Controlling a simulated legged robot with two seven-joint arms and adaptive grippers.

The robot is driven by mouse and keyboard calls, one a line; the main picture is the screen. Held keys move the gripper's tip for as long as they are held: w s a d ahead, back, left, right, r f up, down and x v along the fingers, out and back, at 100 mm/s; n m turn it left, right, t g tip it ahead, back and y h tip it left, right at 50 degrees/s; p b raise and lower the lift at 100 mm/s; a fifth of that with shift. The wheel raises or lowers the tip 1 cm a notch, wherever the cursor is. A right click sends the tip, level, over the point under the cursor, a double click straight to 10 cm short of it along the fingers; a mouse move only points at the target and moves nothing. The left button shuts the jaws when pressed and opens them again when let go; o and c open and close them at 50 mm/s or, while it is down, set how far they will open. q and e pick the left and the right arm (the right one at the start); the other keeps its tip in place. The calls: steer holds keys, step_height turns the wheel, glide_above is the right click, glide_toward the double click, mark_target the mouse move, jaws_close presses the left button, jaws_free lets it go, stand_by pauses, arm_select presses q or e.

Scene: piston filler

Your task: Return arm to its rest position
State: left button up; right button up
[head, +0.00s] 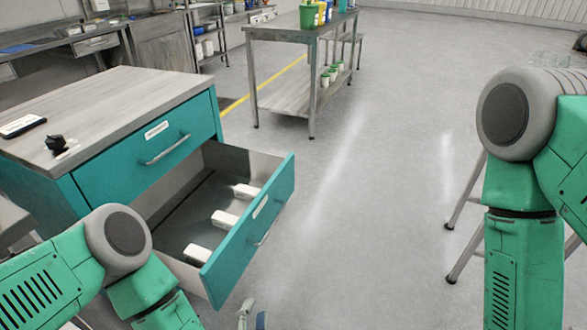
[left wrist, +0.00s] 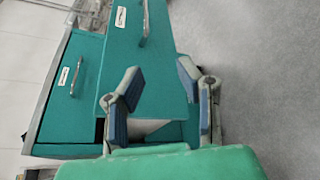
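My left arm (head: 120,265) comes in at the lower left of the head view, bent and close to the open drawer. My left gripper (head: 252,315) shows only by its fingertips at the bottom edge, just in front of the drawer. In the left wrist view the left gripper (left wrist: 160,80) has its two fingers spread apart with nothing between them. The drawer front (left wrist: 128,55) lies beyond the fingers; contact with it cannot be told. My right arm (head: 520,190) hangs at the right of the head view, and its gripper is out of the picture.
A teal cabinet (head: 60,170) has its lower drawer (head: 255,235) pulled out, with several white items inside. Its upper drawer (head: 150,160) is shut. A metal table (head: 300,45) with coloured containers stands behind. Metal legs (head: 468,215) stand near my right arm. The middle floor is clear.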

arm_select(q)
steer(key=s+a+f+m+g+h, duration=0.2)
steer(key=s+a+f+m+g, duration=0.35)
steer(key=m, duration=0.95)
steer(key=s+a+r+m+g+y, duration=0.1)
steer(key=s+a+r+m+g, duration=0.1)
steer(key=s+a+m+g, duration=0.2)
steer(key=s+a+r+m+g+y, duration=0.1)
steer(key=s+a+m+g, duration=0.4)
steer(key=s+a, duration=0.5)
steer(key=shift+a+r+y, duration=0.15)
steer(key=shift+r+y, duration=0.25)
steer(key=shift+r, duration=0.5)
